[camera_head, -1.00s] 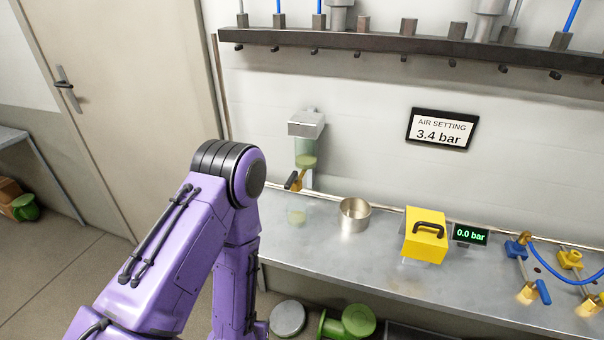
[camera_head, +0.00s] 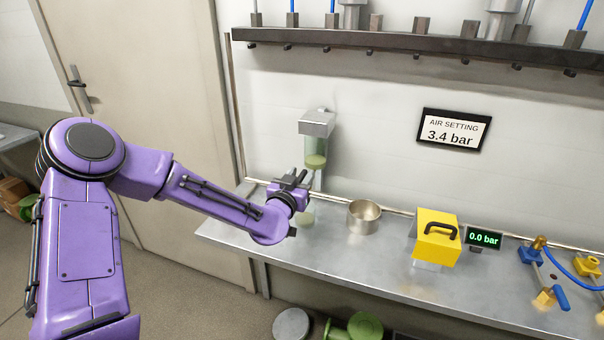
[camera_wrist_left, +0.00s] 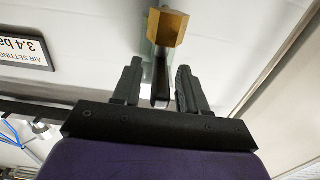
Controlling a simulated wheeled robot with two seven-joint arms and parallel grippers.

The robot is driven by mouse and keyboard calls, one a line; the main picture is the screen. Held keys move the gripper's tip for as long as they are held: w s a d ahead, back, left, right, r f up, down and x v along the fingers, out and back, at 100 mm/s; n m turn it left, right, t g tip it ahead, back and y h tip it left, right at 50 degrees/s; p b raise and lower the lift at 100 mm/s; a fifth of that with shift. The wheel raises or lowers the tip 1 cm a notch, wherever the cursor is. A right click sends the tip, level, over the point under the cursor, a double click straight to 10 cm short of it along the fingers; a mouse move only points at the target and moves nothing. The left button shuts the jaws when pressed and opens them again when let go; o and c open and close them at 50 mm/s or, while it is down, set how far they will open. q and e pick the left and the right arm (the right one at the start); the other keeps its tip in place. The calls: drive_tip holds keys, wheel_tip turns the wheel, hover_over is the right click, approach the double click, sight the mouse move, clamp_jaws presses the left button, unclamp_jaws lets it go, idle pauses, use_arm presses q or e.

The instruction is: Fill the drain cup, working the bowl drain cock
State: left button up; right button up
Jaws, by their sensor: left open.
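The clear filter bowl (camera_head: 316,146) hangs from a grey block on the back wall, with green liquid low inside it. In the left wrist view the brass drain cock (camera_wrist_left: 168,28) has a dark lever (camera_wrist_left: 160,82) that lies between the fingers of my left gripper (camera_wrist_left: 160,68). The gripper is open, with gaps seen on both sides of the lever. In the head view my left gripper (camera_head: 296,178) is just below the bowl and hides the cock. A clear cup (camera_head: 306,219) with pale green content stands on the bench below, partly hidden by my wrist. My right gripper is out of view.
A metal pot (camera_head: 364,217) and a yellow box with a black handle (camera_head: 436,240) stand on the steel bench (camera_head: 335,250) right of the cup. A 0.0 bar display (camera_head: 485,239) and blue-handled valves (camera_head: 552,290) are further right. A dark rail (camera_head: 400,45) runs above.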

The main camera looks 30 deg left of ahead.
use_arm(q)
drive_tip(key=shift+w+a, duration=0.1)
drive_tip(key=shift+w, duration=0.4)
clamp_jaws()
